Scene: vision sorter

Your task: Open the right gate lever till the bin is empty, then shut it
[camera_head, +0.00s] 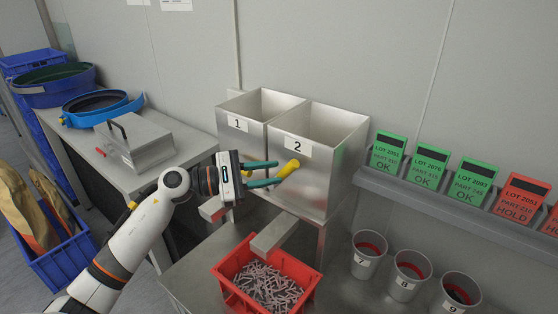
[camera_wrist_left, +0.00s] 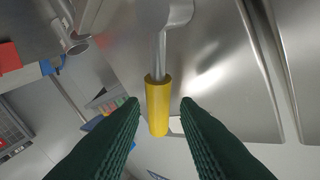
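Bin 2 (camera_head: 328,184), a grey metal hopper, stands right of bin 1 (camera_head: 229,133). A yellow lever handle (camera_head: 290,167) sticks out from bin 2's front; in the left wrist view the yellow handle (camera_wrist_left: 158,106) sits on a bent metal rod. My left gripper (camera_head: 277,173) is at this handle. Its green fingers are apart, one on each side of the handle, with gaps visible in the left wrist view. The upper inside walls of bin 2 are bare; its bottom is hidden. My right gripper is not in view.
A red crate (camera_head: 222,280) with many small grey parts stands below bin 2's chute (camera_head: 273,237). Numbered cups (camera_head: 367,263) stand at the right, under a shelf (camera_head: 420,193) of green and red cards. A metal box (camera_head: 150,140) sits on the left table.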

